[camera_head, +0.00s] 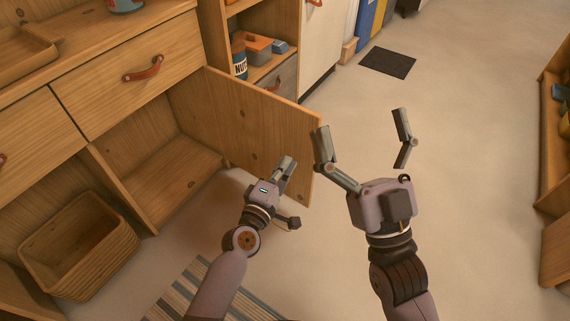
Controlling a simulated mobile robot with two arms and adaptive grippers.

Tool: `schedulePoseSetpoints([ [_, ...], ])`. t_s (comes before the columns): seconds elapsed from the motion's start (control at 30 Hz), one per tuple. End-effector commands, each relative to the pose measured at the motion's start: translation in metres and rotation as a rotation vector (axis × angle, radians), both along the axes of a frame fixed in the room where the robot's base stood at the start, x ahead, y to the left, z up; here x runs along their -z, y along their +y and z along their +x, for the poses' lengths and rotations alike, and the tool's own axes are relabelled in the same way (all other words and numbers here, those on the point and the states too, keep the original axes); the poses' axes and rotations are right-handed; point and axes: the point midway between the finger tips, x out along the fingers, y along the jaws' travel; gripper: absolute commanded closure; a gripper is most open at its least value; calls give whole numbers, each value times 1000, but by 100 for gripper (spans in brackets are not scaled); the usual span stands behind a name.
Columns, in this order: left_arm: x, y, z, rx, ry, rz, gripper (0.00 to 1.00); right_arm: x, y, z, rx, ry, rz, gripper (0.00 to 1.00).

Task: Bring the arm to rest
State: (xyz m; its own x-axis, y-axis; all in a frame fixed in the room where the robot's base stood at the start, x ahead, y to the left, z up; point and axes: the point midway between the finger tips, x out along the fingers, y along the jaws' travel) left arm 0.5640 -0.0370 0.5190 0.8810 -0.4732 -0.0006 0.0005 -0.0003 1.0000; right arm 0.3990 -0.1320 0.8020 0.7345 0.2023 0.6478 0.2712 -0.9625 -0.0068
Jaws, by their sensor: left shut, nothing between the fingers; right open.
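My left gripper (288,166) is in the middle of the head view, in front of the inner face of an open cabinet door (245,112). Its fingers are together and hold nothing. I cannot tell whether it touches the door. My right gripper (363,140) is to the right of the door's free edge, over bare floor. Its fingers are spread wide with nothing between them. Its left finger overlaps the door's edge in the picture.
The cabinet compartment (158,190) behind the door stands open. A basket (85,245) is at the lower left. A drawer with a leather pull (143,69) is shut above. A striped rug (180,292) lies below. The floor (475,150) at right is clear, with a dark mat (388,62) farther back.

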Motion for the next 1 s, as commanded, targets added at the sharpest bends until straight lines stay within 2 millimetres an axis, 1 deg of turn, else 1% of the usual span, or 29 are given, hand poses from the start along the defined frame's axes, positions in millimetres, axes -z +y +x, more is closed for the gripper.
schedulePoseSetpoints([
  [0.1, 0, 0, -5, 0, 0, 0, 100, 4, 0, 3, 2, 29, -9, 5],
  [0.27, -1, 0, -6, -2, -5, 3, 100, 5, 0, 4, 2, 34, -11, 5],
  [0.37, -12, 11, -8, -28, -58, 51, 100, 5, 0, 4, 2, 33, -10, 5],
  [0.47, -43, 40, -18, -102, -203, 194, 100, 5, 1, 4, 2, 33, -10, 5],
  [0.5, -62, 55, -25, -145, -284, 277, 100, 5, 1, 4, 2, 33, -10, 5],
  [0.57, -93, 80, -38, -220, -410, 412, 100, 5, 1, 4, 2, 33, -10, 5],
  [0.6, -112, 93, -47, -266, -485, 498, 100, 5, 1, 4, 2, 33, -10, 5],
  [0.7, -152, 117, -68, -363, -633, 668, 100, 5, 1, 4, 2, 33, -10, 5],
  [0.8, -183, 134, -87, -441, -742, 800, 100, 5, 1, 4, 2, 32, -10, 5],
  [1.0, -231, 154, -122, -566, -904, 1004, 100, 5, 1, 4, 2, 32, -10, 5],
])
